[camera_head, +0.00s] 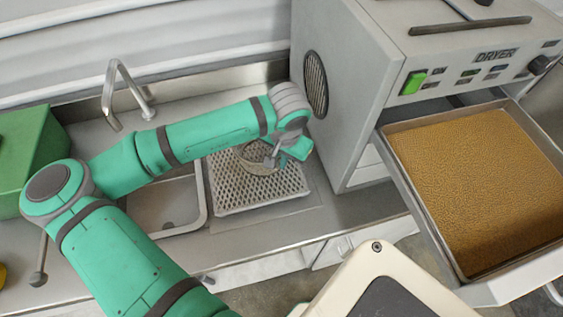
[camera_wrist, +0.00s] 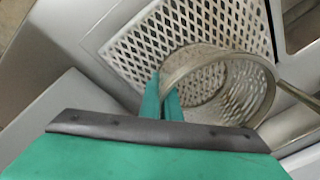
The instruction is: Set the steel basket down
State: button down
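The steel basket (camera_head: 252,158) is a small round metal basket, partly hidden behind my gripper in the head view. In the wrist view the basket (camera_wrist: 245,88) shows its round rim, perforated wall and a thin handle pointing right. My gripper (camera_head: 278,158) is at the basket's rim. In the wrist view my gripper's two green fingers (camera_wrist: 165,98) are close together with the near rim between them. The basket is over the perforated steel rack (camera_head: 230,194); whether it touches the rack I cannot tell.
A sink basin (camera_head: 168,206) with a tap (camera_head: 128,92) lies left of the rack. The grey dryer (camera_head: 362,75) stands right, its drawer tray (camera_head: 475,185) pulled out and full of brown grains. A green box (camera_head: 28,150) is at far left.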

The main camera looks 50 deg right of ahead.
jog(key=shift+f, duration=0.85)
jog(key=shift+f, duration=0.15)
jog(key=c, duration=2)
grip_release()
notch_tip(320, 180, up, 12)
jog(key=s, duration=0.1)
jog(key=shift+s+a, duration=0.4)
jog(key=shift+a, duration=0.05)
